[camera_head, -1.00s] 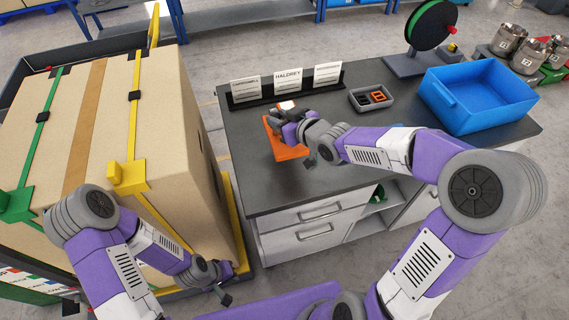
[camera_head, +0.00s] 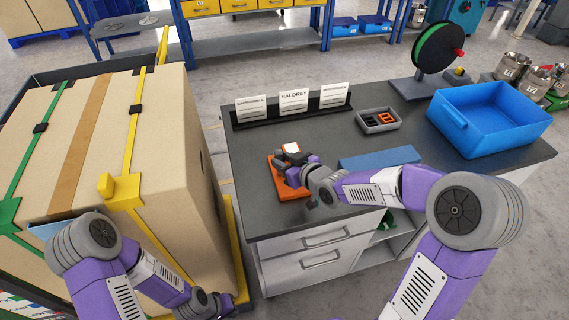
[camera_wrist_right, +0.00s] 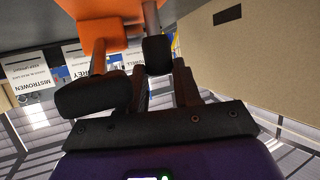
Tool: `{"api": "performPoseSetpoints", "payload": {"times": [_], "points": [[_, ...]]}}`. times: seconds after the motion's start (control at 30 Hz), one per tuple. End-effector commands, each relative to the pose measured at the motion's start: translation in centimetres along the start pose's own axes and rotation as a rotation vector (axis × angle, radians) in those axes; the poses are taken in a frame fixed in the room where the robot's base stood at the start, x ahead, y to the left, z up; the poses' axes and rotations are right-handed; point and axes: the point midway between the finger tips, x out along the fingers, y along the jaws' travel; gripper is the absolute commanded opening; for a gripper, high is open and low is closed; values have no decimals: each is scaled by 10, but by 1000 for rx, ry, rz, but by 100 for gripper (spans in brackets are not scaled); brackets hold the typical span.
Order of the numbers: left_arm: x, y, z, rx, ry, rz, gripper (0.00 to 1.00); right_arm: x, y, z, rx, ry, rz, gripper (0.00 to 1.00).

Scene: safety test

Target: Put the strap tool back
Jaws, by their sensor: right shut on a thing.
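An orange plate (camera_head: 294,190) lies on the dark worktop near its left end. My right gripper (camera_head: 291,165) is low over it, shut on an orange piece (camera_wrist_right: 98,55) that I take to be the strap tool. A grey cylinder (camera_wrist_right: 150,15) shows beside this piece in the right wrist view. The dark fingers and the arm hide much of the tool, and I cannot tell whether it touches the plate. My left gripper (camera_head: 222,300) is low in front of the large carton, and its jaw opening is unclear.
A rack of name cards (camera_head: 292,115) stands behind the plate. A small grey tray (camera_head: 378,127) and a blue bin (camera_head: 490,123) are to the right. The strapped carton (camera_head: 165,150) stands left of the worktop. A flat blue shape behind my right forearm is unclear.

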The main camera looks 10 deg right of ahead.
Motion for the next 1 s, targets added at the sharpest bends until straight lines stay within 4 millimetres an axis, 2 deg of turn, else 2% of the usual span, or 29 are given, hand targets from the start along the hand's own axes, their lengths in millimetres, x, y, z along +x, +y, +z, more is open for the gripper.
{"api": "performPoseSetpoints", "payload": {"times": [0.27, 0.3, 0.43, 0.8, 0.87, 1.0], "points": [[2, -1, 0, 0, 0, 0, 0, 1, 0, -1, -2, 6, 1, 0], [1, 0, 0, 0, 0, 0, 0, 0, 0, 1, 1, -1, 0, 37], [1, 0, 0, 0, 0, 0, 0, 0, 0, 0, 1, 0, 0, 57], [-2, 1, 0, 0, 0, 0, 0, -1, 0, -3, 1, 0, 0, 58], [-4, 2, 0, 0, 0, 0, 0, -9, 2, -3, 2, 0, 4, 58], [-13, 5, 0, 0, 0, 0, 0, -36, 2, -4, 1, -1, 5, 58]]}}
